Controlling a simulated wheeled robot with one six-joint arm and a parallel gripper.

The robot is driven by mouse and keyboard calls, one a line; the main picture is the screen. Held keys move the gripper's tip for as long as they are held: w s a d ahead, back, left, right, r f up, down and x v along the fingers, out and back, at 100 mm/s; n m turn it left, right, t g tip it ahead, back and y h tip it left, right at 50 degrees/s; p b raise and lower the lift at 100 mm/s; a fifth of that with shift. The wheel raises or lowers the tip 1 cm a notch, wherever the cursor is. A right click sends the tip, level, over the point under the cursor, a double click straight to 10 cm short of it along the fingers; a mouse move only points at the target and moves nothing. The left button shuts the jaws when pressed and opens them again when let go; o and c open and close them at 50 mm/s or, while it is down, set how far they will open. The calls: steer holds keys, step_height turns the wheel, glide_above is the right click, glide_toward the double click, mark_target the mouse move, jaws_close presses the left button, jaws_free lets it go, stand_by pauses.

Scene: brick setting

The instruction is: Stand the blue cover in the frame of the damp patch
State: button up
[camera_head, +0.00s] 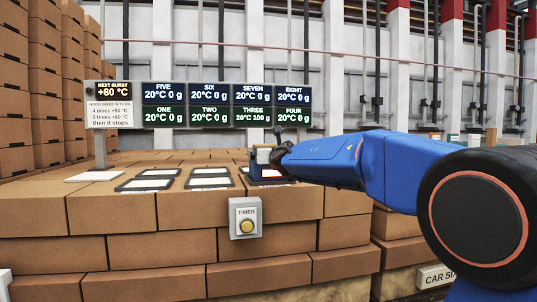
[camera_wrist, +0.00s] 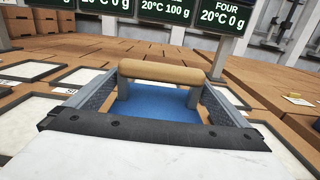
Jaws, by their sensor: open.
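The blue cover (camera_wrist: 155,103) has a tan bar handle (camera_wrist: 162,72) on grey posts. It is in the middle of the wrist view. My gripper (camera_wrist: 160,90) is open, with its fingers on either side of the handle. I cannot tell which patch is damp.
Several dark frames with white patches, such as this one (camera_head: 143,184), lie to the left. A display board (camera_head: 200,105) stands behind; THREE reads 100 g, the other numbered panels 0 g. A timer box (camera_head: 245,218) with a yellow button is on the front brick face.

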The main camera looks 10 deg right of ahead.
steer(key=s, duration=1.2)
steer(key=s+d+f+m+g+h, duration=0.3)
steer(key=s+d+f+m, duration=0.5)
steer(key=s+m, duration=0.3)
steer(key=s+d+f+m+g+h, duration=0.3)
steer(key=s+d+f+m, duration=0.5)
steer(key=s+m, duration=0.25)
steer(key=s+a+f+m+g+y, duration=0.3)
steer(key=s+f+m, duration=0.4)
steer(key=s+f, duration=0.4)
steer(key=s+a+f+m+g+y, duration=0.3)
steer(key=s+a+f+m, duration=0.3)
steer(key=s+f, duration=0.6)
steer(key=shift+f+m+g, duration=0.25)
steer(key=shift+m+g, duration=0.35)
steer(key=shift+m, duration=0.15)
